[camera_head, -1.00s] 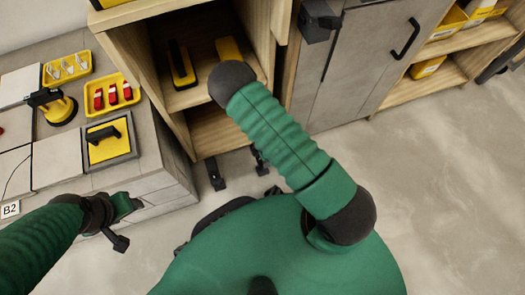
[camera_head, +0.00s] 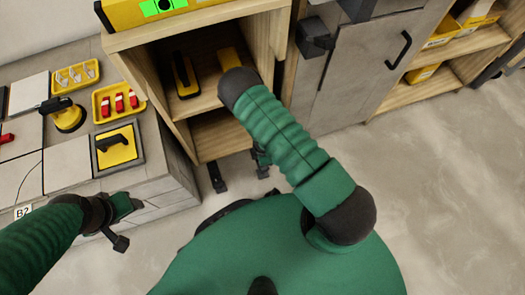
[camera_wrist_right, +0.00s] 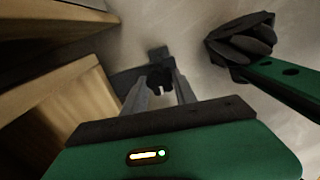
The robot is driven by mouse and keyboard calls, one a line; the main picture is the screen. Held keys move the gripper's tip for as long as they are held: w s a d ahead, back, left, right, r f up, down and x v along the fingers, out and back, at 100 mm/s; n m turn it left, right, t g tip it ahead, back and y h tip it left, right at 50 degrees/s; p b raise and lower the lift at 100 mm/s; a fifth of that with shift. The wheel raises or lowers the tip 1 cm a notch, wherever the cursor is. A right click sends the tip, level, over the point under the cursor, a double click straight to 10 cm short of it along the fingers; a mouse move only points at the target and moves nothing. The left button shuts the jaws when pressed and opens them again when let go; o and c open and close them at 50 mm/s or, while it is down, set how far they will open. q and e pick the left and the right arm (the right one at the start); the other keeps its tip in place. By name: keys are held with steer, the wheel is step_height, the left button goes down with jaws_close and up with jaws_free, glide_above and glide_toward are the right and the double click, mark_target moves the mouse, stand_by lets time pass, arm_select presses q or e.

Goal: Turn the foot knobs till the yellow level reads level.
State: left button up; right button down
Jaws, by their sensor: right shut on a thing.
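The yellow level (camera_head: 165,10) lies on top of the wooden cabinet at the top edge of the head view, partly cut off, with bright green display patches. Its exact reading cannot be made out. A dark foot (camera_head: 217,178) stands under the cabinet's front, and another (camera_head: 261,168) is to its right, partly hidden by my right arm. In the right wrist view my right gripper (camera_wrist_right: 160,88) is shut on a dark foot knob (camera_wrist_right: 158,54). My left gripper (camera_head: 121,225) hangs empty by the tiled bench, away from the cabinet; its jaw opening is unclear.
The tiled bench (camera_head: 165,190) at left holds a yellow tray of red pieces (camera_head: 119,101), a tray of pale pieces (camera_head: 77,76), a suction cup (camera_head: 66,115) and a yellow-black tool (camera_head: 116,147). The open cabinet (camera_head: 215,100) holds yellow-black tools. Floor at right (camera_head: 450,190) is clear.

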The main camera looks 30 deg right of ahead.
steer(key=c, duration=1)
jaws_free()
steer(key=shift+r, duration=0.1)
step_height(320, 180, up, 12)
steer(key=p, duration=0.7)
steer(key=shift+p, duration=0.35)
steer(key=shift+f, duration=0.2)
